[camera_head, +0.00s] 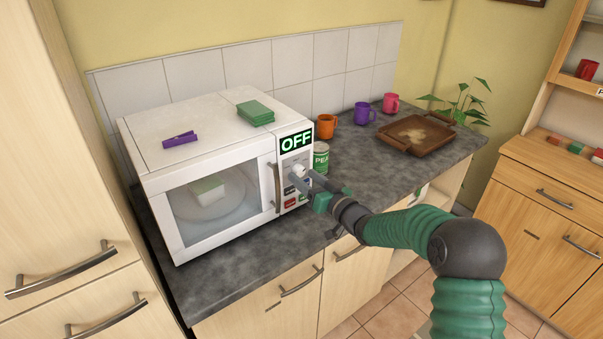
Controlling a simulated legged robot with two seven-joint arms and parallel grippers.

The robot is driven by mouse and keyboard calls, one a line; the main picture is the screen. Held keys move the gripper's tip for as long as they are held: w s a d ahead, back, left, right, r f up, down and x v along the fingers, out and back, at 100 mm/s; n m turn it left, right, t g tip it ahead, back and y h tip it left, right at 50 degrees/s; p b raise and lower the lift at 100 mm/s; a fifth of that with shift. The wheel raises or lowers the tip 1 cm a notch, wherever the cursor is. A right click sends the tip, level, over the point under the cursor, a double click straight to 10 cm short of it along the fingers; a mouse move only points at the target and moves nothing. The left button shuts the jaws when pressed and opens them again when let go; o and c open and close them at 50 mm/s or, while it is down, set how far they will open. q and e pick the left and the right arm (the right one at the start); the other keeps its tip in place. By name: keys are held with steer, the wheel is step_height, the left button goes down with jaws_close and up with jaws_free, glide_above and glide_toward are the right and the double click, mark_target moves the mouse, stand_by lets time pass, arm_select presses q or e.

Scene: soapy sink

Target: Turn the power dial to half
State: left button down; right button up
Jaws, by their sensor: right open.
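A white microwave (215,228) stands on the dark counter with its door closed. A pale block (208,191) shows through the door window. The power dial (298,170) is a light knob on the panel below the display, partly hidden by my gripper. My right gripper (299,178) is open, its fingers reaching to the panel at the dial. I cannot tell whether the fingers touch the dial. My left gripper is not in view.
A can (321,158) stands close beside the microwave, behind my right gripper. Orange (325,127), purple (362,114) and pink (391,103) mugs stand along the wall. A brown tray (396,144) lies at the right. Green sponges (255,114) and a purple clip (181,139) lie on the microwave.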

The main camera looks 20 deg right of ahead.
steer(key=shift+x, duration=0.95)
steer(key=shift+w+d+f, duration=0.15)
steer(key=shift+w+d, duration=0.1)
steer(key=shift+d, duration=0.4)
steer(key=shift+c, duration=0.6)
steer(key=shift+s+a, duration=0.1)
steer(key=shift+a, duration=0.3)
steer(key=c, duration=0.7)
jaws_close()
steer(key=shift+d, duration=0.15)
